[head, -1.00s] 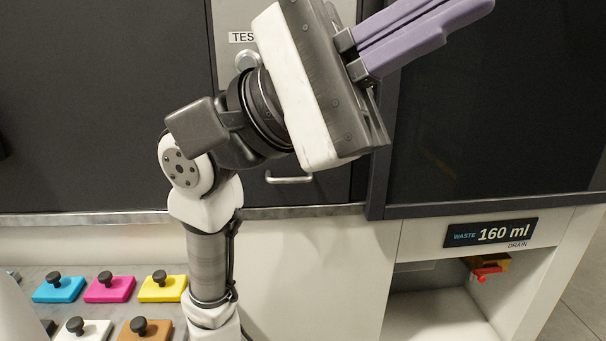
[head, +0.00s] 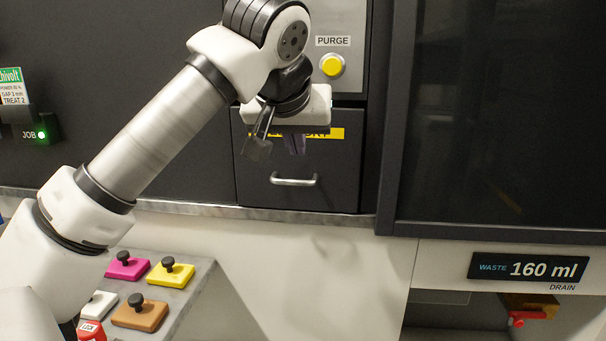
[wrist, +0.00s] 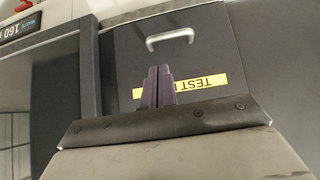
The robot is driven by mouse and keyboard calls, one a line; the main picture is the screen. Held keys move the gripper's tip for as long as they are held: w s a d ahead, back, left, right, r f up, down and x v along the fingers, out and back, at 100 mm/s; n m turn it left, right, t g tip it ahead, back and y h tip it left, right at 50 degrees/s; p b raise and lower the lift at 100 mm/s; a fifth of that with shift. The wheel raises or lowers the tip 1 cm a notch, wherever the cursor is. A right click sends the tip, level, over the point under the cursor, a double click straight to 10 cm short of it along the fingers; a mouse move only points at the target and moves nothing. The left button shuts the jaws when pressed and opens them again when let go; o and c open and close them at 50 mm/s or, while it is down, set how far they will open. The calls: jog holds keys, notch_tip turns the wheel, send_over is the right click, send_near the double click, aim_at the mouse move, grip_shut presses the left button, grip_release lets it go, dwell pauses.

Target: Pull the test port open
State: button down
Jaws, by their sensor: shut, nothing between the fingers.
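The test port is a dark drawer front (head: 330,190) with a yellow label partly hidden by my gripper. Its silver bar handle (head: 294,181) sits below the label, and the drawer front looks flush with the panel. My gripper (head: 294,146) is in front of the label, above the handle, with its purple fingers shut and empty. In the wrist view the fingers (wrist: 158,86) point toward the handle (wrist: 170,39), apart from it, and the yellow label (wrist: 195,88) reads "TEST" upside down.
A yellow purge button (head: 332,66) is above the drawer. A waste display (head: 528,268) reads 160 ml at the right, over a recess with a red drain valve (head: 522,319). Coloured blocks with black knobs, such as the yellow one (head: 171,276), lie on a grey shelf at the lower left.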

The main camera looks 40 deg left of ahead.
aim_at(299, 171)
jog(key=b+x, duration=0.1)
jog(key=x, duration=0.2)
jog(key=b+x, duration=0.3)
jog(key=x, duration=0.2)
jog(key=shift+a+f, duration=0.35)
jog(key=shift+a, duration=0.05)
jog(key=shift+w+a+f+b, duration=0.25)
jog(key=shift+w+f+b, duration=0.1)
jog(key=shift+w+f, duration=0.05)
